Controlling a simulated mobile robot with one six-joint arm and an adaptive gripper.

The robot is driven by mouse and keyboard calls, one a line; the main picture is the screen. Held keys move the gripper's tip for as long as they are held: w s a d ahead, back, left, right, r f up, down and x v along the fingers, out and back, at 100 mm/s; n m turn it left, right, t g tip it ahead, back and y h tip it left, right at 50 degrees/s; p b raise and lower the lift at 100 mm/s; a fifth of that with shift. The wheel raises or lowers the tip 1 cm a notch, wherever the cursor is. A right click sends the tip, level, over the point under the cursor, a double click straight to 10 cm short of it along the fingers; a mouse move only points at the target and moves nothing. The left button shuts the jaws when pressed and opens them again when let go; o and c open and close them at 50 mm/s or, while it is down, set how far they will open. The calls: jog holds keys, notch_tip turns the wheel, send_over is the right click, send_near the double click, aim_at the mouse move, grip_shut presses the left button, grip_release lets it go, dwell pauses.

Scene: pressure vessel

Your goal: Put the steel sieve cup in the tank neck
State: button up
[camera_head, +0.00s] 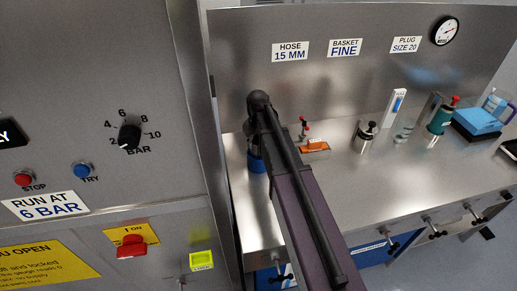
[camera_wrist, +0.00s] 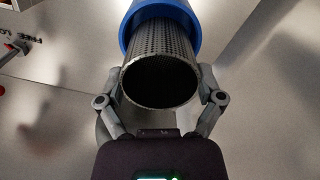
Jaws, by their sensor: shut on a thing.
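The steel sieve cup (camera_wrist: 160,75) is a perforated grey cylinder in the wrist view, its dark open end facing the camera. My gripper (camera_wrist: 161,92) has a finger on each side of it and is shut on it. The cup's far part sits inside a blue ring or collar (camera_wrist: 127,30); how deep it goes cannot be told. In the head view my arm hides the gripper and the cup. A blue part (camera_head: 256,163) shows just beside my arm there. I cannot tell for sure that the blue collar is the tank neck.
A steel bench (camera_head: 350,190) holds an orange item (camera_head: 314,146), a small steel pot (camera_head: 364,137), a green container (camera_head: 439,120) and a blue box (camera_head: 476,122) to the right. A control panel (camera_head: 100,100) with a dial and buttons stands at left. Several valve handles line the bench front.

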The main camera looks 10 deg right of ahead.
aim_at(258, 148)
jog(key=shift+s+f+b, duration=0.1)
jog(key=shift+f+b, duration=1.3)
jog(key=shift+f, duration=0.35)
jog(key=shift+f, duration=0.1)
jog(key=o, duration=0.9)
notch_tip(258, 148, up, 12)
jog(key=p, duration=1.2)
jog(key=shift+s, duration=0.1)
jog(key=s+m, duration=0.1)
jog(key=s, duration=0.5)
jog(key=s+m, duration=0.2)
jog(key=s, duration=0.4)
jog(key=s+m, duration=0.1)
jog(key=s, duration=0.6)
jog(key=shift+d+m, duration=0.1)
jog(key=shift+m, duration=0.2)
